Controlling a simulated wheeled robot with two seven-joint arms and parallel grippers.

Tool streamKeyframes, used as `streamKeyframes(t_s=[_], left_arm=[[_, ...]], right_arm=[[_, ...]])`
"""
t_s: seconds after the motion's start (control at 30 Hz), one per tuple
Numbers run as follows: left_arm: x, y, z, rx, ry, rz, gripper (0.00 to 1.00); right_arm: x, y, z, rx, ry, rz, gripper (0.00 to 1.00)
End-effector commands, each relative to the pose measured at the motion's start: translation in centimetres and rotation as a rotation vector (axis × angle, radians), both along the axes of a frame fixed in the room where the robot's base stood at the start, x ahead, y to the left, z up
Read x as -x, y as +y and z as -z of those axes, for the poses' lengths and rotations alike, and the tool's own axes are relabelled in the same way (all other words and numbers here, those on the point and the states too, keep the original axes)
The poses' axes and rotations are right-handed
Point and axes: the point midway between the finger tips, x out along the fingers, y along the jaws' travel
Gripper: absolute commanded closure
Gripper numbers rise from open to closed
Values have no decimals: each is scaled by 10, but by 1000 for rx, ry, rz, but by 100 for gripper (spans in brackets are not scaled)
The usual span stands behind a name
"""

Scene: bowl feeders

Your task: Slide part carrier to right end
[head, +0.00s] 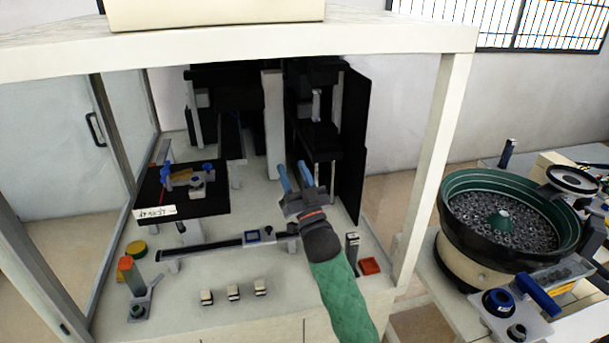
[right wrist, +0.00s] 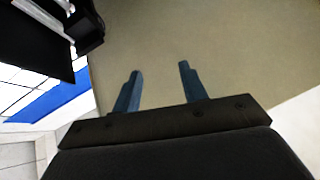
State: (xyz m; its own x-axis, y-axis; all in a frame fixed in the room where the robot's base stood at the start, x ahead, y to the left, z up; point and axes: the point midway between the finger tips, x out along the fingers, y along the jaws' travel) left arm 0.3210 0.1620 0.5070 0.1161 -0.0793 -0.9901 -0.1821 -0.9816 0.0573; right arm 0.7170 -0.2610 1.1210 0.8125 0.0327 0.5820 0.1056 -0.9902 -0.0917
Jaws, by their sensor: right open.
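The carrier is not in the right wrist view. My left gripper is not in view.
A black plate (head: 185,207) with blue clamps is at the left. A lamp post (head: 131,275) stands front left. Several small switches (head: 233,292) line the front. A grey post (head: 352,248) and red block (head: 370,266) are at right. A bowl feeder (head: 505,225) stands outside the frame.

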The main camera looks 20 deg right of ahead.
Motion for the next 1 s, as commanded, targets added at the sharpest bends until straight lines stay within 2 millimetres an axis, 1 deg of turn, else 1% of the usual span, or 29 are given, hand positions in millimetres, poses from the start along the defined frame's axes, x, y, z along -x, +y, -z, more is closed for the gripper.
streamKeyframes(t_s=[0.03, 0.1, 0.2, 0.63, 0.73, 0.77, 0.87, 0.97, 1.0], left_arm=[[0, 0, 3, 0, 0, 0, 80], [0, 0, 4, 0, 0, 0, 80], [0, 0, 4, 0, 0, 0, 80], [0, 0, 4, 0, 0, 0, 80], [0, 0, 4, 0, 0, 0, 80], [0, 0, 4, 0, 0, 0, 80], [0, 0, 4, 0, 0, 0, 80], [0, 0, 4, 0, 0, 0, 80], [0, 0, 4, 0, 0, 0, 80]], right_arm=[[4, 6, 1, 20, -5, -4, 57], [8, 13, -1, 42, -12, -6, 57], [10, 18, -1, 60, -17, -7, 57], [11, 19, -2, 62, -17, -6, 57], [11, 18, 3, 61, 0, -3, 57], [12, 18, 7, 60, 15, 1, 57], [16, 17, 30, 56, 106, 18, 57], [26, 15, 70, 57, 262, 45, 57], [33, 15, 88, 59, 334, 55, 57]])
